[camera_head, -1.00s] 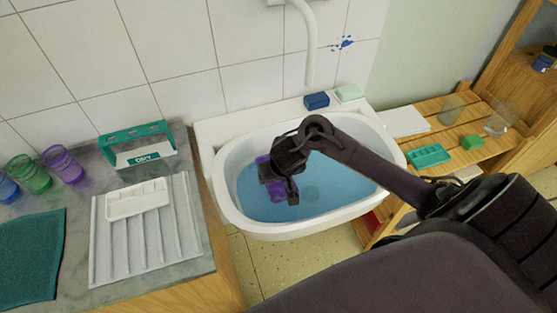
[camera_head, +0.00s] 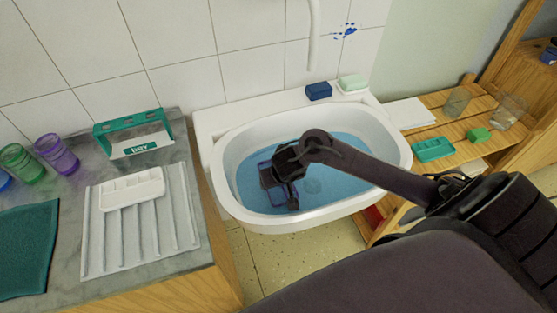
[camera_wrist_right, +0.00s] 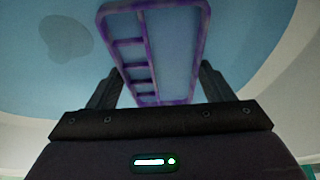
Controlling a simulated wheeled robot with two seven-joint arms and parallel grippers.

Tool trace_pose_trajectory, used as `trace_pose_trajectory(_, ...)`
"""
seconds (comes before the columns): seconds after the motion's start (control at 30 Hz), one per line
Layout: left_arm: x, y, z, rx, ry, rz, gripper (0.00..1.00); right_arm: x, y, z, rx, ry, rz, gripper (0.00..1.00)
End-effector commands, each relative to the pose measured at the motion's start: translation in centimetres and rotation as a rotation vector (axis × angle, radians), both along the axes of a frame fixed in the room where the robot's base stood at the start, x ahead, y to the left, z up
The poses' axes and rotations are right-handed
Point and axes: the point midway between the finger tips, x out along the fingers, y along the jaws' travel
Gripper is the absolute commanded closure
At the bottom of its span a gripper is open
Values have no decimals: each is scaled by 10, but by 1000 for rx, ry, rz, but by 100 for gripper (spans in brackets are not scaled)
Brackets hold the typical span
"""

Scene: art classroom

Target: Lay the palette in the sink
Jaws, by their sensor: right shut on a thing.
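The palette (camera_head: 266,177) has a purple rim and small compartments along one side. It is inside the white sink (camera_head: 385,178), over the blue water at the left part of the basin. My right gripper (camera_head: 284,190) is shut on it, reaching into the basin from the right. In the right wrist view the palette (camera_wrist_right: 150,40) extends away from between the two fingers (camera_wrist_right: 157,88), with blue behind it. I cannot tell whether it touches the water. My left gripper is not in view.
Left of the sink, a counter holds a white palette (camera_head: 131,188) on a ribbed drying rack (camera_head: 120,248), a teal holder (camera_head: 135,127), coloured cups and a teal cloth (camera_head: 25,250). Blue (camera_head: 319,91) and green soaps sit on the sink's back ledge. A wooden shelf stands right with a green palette (camera_head: 433,149).

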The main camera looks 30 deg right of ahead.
Motion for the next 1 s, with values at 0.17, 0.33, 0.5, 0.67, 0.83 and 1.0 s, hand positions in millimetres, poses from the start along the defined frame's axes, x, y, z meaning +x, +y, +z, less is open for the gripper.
trace_pose_trajectory(0.17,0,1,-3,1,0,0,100,0,0,-7,0,1,0,49)
trace_pose_trajectory(0.33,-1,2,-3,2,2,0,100,-2,0,-10,-1,4,1,49)
trace_pose_trajectory(0.5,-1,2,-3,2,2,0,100,-2,1,-10,0,5,3,5)
trace_pose_trajectory(0.67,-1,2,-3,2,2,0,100,-2,1,-10,0,6,4,4)
trace_pose_trajectory(0.83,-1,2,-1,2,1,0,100,-2,1,-7,0,5,5,4)
trace_pose_trajectory(1.0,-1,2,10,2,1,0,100,-6,3,16,2,5,6,4)
